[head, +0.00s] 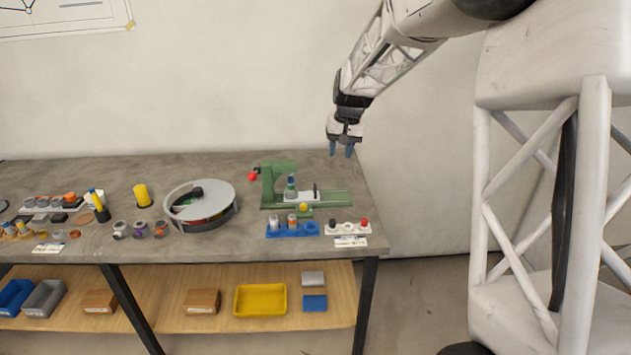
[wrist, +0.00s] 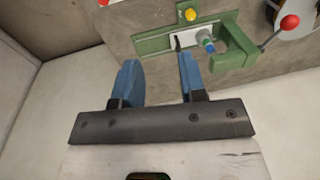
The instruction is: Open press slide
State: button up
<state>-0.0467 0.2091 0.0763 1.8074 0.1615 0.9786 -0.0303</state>
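The green press (head: 280,182) stands near the right end of the grey bench, with a red ball (head: 252,176) on its lever at the left. Its slide (head: 302,196) is a light plate on a green rail, with a small dark upright handle (head: 316,190) and a yellow knob (head: 304,207) at the front. A blue and green part sits under the press head. In the wrist view the press (wrist: 228,48) and slide (wrist: 185,41) lie beyond my fingers. My gripper (head: 341,150) is open and empty, above and to the right of the press, apart from it.
In front of the press are a blue holder (head: 291,229) with small parts and a white button strip (head: 347,228). A round turntable (head: 201,205) stands to the left. The wall rises behind the bench. The rail's right end is clear.

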send_near(315, 185)
jog(key=shift+w+d+f+g+y, duration=0.3)
jog(key=shift+w+f+g, duration=0.1)
jog(key=shift+f, duration=0.1)
jog(key=shift+a+f, duration=0.25)
jog(key=shift+f, duration=1)
jog(key=shift+a+f, duration=0.25)
jog(key=shift+f, duration=1)
jog(key=shift+a+f, duration=0.25)
jog(key=shift+f, duration=1)
grip_shut()
